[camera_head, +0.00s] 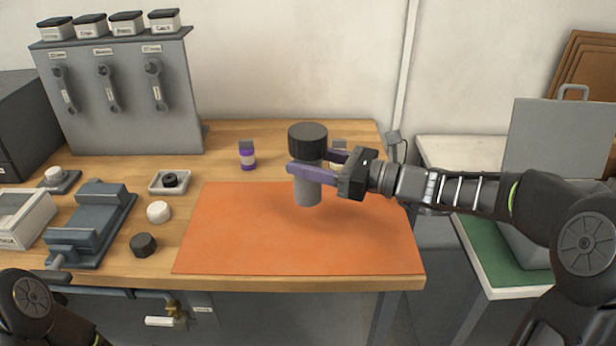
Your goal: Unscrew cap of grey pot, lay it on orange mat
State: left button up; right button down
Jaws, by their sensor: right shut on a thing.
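The grey pot (308,191) is a small upright cylinder over the back part of the orange mat (240,240). A wide black cap (307,140) sits on its top. My right gripper (298,176) comes in from the right and is shut on the grey pot, its purple fingers around the upper body just below the cap. A shadow on the mat lies to the right of the pot's base, so the pot looks held a little above the mat. My left gripper is out of view; only a part of my left arm shows at the lower left.
A purple bottle (247,156) stands behind the mat. Left of the mat are a white cap (159,212), a black cap (143,245), a small tray (169,182) and a grey vise (92,224). The front and left of the mat are bare.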

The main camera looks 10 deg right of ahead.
notch_tip(320, 180, up, 4)
jog(key=shift+r, duration=0.15)
dwell(0.6)
